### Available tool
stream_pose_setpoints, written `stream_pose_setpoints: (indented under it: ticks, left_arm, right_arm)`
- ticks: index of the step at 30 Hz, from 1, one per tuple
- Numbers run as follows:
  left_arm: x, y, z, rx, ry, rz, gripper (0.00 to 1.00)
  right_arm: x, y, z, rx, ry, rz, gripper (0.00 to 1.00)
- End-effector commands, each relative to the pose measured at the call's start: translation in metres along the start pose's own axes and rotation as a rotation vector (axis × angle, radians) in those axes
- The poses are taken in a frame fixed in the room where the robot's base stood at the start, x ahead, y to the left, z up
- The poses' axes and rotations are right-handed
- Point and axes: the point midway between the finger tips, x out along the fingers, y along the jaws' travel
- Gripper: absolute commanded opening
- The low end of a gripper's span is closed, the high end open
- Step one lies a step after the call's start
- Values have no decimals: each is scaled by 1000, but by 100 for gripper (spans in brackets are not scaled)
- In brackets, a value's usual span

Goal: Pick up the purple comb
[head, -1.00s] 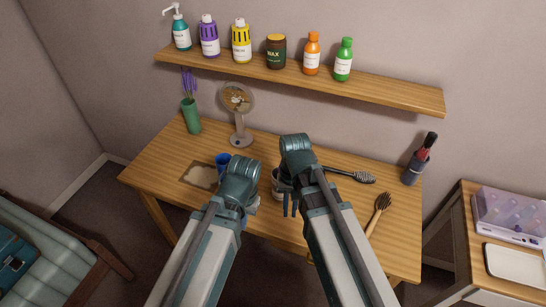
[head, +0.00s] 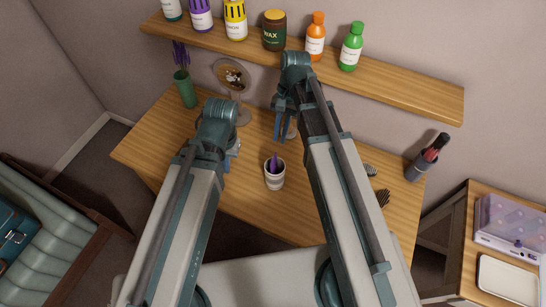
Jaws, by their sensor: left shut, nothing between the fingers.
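A purple comb (head: 275,161) stands in a white cup (head: 275,182) on the wooden table. Only its upper part shows above the rim; the rest is hidden in the cup. My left gripper (head: 231,156) is to the left of the cup, apart from it, shut and empty, mostly hidden by its own wrist. My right gripper (head: 281,126) is above the back of the table, beyond the cup. Its fingers point down, and their gap is not clear.
A shelf (head: 400,88) with several bottles and a wax jar (head: 274,30) runs close behind my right wrist. A round mirror (head: 231,75) and green vase (head: 185,89) stand back left. A dark holder (head: 420,166) stands at the right. Brushes are partly hidden behind my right arm.

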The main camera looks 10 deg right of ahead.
Motion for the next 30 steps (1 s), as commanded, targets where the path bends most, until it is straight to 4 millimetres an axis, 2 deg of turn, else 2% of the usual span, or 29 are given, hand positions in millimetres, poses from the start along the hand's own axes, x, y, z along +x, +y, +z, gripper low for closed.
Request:
stream_pose_setpoints:
  ticks: [6,11,27,30]
  left_arm:
    - [1,0,0,0,0,0,0]
    - [11,1,0,0,0,0,0]
    - [85,8,-5,-1,0,0,0]
    - [92,9,-5,-1,0,0,0]
  right_arm:
    - [0,0,-1,4,-2,-1,15]
    - [10,0,-5,4,-2,-1,15]
    - [79,0,-33,4,-1,-1,15]
    - [86,1,-32,3,-1,-1,15]
